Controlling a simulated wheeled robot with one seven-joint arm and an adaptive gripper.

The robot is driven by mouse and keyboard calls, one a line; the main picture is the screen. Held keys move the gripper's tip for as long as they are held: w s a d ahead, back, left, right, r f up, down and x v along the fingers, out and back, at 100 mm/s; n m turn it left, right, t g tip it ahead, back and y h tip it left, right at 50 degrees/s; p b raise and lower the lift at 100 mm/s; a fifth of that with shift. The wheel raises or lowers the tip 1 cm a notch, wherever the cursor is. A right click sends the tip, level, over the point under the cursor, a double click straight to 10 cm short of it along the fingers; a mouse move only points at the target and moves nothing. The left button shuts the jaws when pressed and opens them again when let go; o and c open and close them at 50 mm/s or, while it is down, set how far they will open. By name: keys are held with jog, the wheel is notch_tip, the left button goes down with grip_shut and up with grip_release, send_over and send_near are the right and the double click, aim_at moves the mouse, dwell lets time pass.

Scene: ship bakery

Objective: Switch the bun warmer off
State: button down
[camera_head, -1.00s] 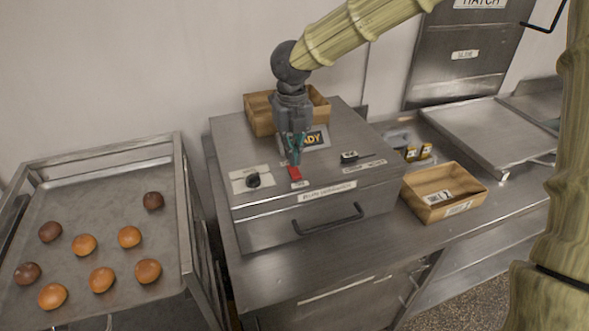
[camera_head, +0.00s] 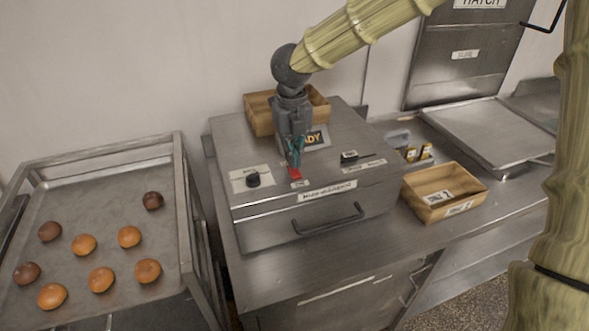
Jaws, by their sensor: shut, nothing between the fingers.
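The bun warmer (camera_head: 262,222) is a steel box with a bar handle (camera_head: 330,220) on its front. On its sloped top is a red rocker switch (camera_head: 294,174) with a small label below it. A black knob (camera_head: 253,179) on a pale plate is to its left, and a black control (camera_head: 349,156) to its right. My gripper (camera_head: 296,164) points down with its teal fingers shut and empty. Its tips are right at the red switch and cover its upper part. I cannot tell whether they touch it, or which way the switch is set. A sign reading "...ADY" (camera_head: 318,138) is partly hidden behind my gripper.
A wooden box (camera_head: 258,116) stands at the back of the warmer's top, behind my gripper. A wooden crate (camera_head: 441,190) sits on the counter to the right. A rack tray (camera_head: 90,205) with several buns is at the left.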

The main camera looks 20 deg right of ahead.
jog(key=shift+s+f, duration=0.1)
jog(key=shift+f, duration=0.7)
dwell(0.7)
jog(key=shift+r+p, duration=3.2)
jog(key=shift+r, duration=0.3)
jog(key=shift+d, duration=0.1)
